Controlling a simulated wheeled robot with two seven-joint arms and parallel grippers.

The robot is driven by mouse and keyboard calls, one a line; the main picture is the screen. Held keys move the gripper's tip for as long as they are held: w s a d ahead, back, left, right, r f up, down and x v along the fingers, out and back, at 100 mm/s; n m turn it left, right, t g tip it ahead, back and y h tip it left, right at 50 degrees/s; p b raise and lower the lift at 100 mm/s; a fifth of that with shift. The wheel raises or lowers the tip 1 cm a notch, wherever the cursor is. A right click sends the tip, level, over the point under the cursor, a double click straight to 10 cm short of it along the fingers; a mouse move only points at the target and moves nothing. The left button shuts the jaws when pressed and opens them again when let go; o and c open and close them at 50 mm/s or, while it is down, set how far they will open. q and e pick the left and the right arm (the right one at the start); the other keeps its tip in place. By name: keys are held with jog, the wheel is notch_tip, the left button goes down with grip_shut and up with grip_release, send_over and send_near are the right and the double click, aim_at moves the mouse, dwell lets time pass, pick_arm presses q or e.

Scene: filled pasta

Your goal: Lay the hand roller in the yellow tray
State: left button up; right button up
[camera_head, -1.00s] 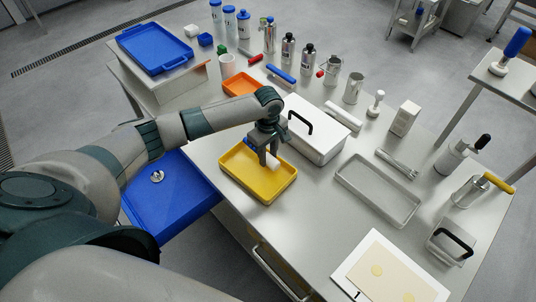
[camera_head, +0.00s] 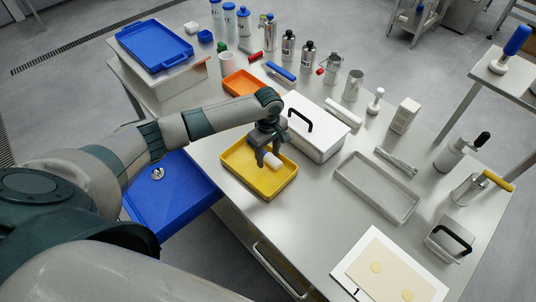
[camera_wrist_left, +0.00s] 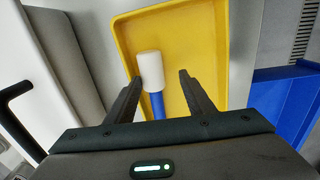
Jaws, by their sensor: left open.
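The hand roller has a white cylinder (camera_head: 273,160) and a blue handle, which shows in the wrist view (camera_wrist_left: 157,106). It appears to lie inside the yellow tray (camera_head: 235,176), with the white cylinder toward the middle of the tray floor. My left gripper (camera_head: 267,158) is over the tray, just above the roller. In the wrist view the fingers of my left gripper (camera_wrist_left: 161,82) are spread apart, with the roller between them and a gap on each side. In the head view the gripper hides the handle. My right gripper is out of view.
A white lidded box (camera_head: 317,140) with a black handle stands close to the right of the yellow tray. An orange tray (camera_head: 240,84) is behind it, and a blue tray (camera_head: 165,200) is to the left, lower down. A grey tray (camera_head: 377,187) lies to the right.

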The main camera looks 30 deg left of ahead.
pick_arm(q)
jog(key=shift+r, duration=0.4)
notch_tip(320, 180, up, 12)
jog(key=b, duration=0.3)
jog(key=shift+r, duration=0.2)
dwell(0.5)
